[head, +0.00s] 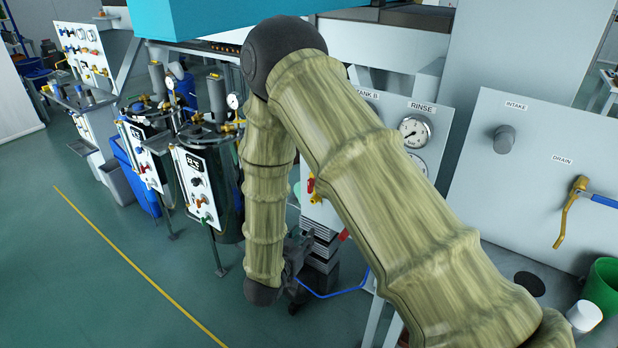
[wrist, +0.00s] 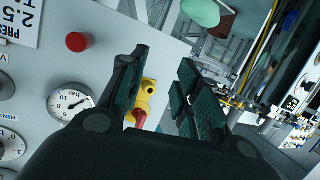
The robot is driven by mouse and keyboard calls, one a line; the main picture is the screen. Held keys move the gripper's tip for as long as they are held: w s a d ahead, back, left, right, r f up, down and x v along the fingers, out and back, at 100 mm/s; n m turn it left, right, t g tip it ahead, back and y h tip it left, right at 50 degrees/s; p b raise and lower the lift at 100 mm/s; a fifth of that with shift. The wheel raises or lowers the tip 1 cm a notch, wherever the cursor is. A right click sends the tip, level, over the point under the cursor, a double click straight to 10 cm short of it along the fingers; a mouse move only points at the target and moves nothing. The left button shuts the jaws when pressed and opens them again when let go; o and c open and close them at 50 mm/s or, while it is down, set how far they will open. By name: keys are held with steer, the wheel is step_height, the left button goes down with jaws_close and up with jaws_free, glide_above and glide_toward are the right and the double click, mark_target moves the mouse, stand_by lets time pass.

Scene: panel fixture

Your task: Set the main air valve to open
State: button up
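A yellow valve with a red handle sits on the grey panel (wrist: 110,68). In the wrist view the yellow body (wrist: 147,88) shows in the gap between my fingers, close to the left finger, and the red handle (wrist: 139,117) is partly hidden by that finger and the gripper body. In the head view the valve (head: 312,190) is small and partly covered by my arm. No label beside it is readable, so I cannot confirm it is the main air valve. My gripper (wrist: 164,62) is open and empty; contact with the valve cannot be told.
The panel also bears a red button (wrist: 79,42) and a bar gauge (wrist: 70,103). In the head view a blue-handled drain valve (head: 575,205) and an intake knob (head: 504,139) are on the right panel. A green bin (head: 603,285) stands below. Open floor lies left.

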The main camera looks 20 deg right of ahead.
mark_target(310, 193)
steer(key=w+a+r+m+h+p, duration=0.1)
steer(key=a+r+m+h, duration=0.1)
steer(key=r, duration=0.4)
steer(key=w+a+r+m+h, duration=0.1)
steer(key=r+m+h, duration=0.15)
steer(key=r, duration=0.45)
steer(key=shift+n+g, duration=0.3)
steer(key=shift+n, duration=0.15)
steer(key=p+x, duration=0.2)
steer(key=x, duration=0.8)
steer(key=shift+w+d+f+p, duration=0.1)
steer(key=shift+d+f+p, duration=0.1)
steer(key=shift+p, duration=0.2)
